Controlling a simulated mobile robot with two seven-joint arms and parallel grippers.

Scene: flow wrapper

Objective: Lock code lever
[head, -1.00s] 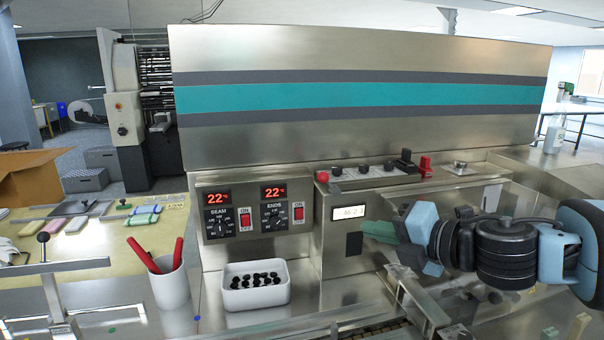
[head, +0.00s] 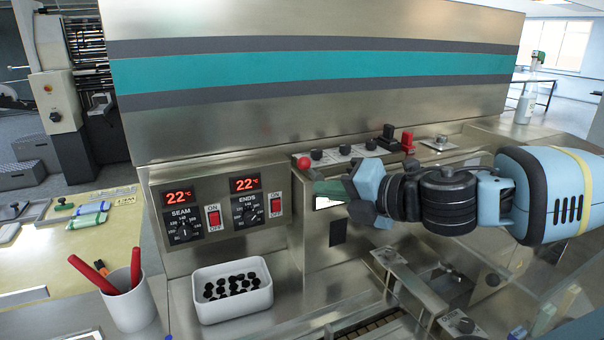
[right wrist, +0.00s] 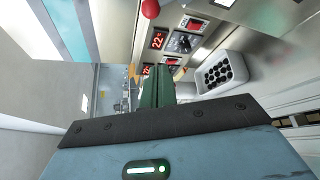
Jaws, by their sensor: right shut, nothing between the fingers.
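My right gripper (head: 326,188) comes in from the right, with its green fingers shut and empty in front of the lit display (head: 327,203), which they partly hide. A red ball knob (head: 304,162) sits at the upper left corner of the control box, just above and left of the fingertips. I cannot tell whether it is the code lever, and no gap or contact with it is clear. In the right wrist view the shut fingers (right wrist: 157,88) point away, and the red ball (right wrist: 150,8) is at the top edge. My left gripper is not in view.
Black knobs (head: 343,149), a black block and a red switch (head: 408,140) line the ledge behind my gripper. Two heater panels (head: 184,215) stand to the left. A white tray of black pieces (head: 233,306) and a white cup with red-handled tools (head: 134,309) stand in front.

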